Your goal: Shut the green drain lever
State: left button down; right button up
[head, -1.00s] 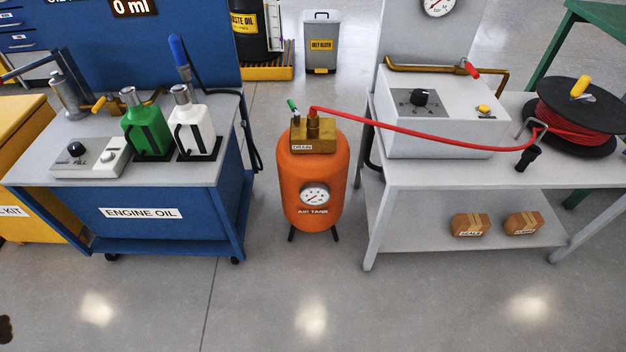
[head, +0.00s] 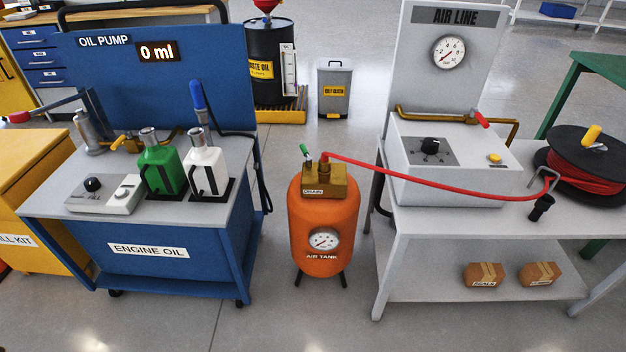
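The green drain lever (head: 304,150) is a small green-tipped handle on the brass block (head: 324,181) on top of the orange air tank (head: 323,228). The block carries a label reading DRAIN. The lever tilts up and to the left. A red hose (head: 425,181) runs from a brass fitting on the block to the right-hand bench. The tank's gauge (head: 323,238) faces me, but its reading is too small to tell. Neither of my grippers is in view.
The blue engine oil cart (head: 150,249) stands left of the tank, with green and white bottles on it. The grey air line bench (head: 460,222) stands on the right, with a hose reel (head: 590,165). The floor in front of the tank is clear.

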aim_at(308, 159)
jog(key=i+l+z, duration=0.1)
jog(key=i+l, duration=0.9)
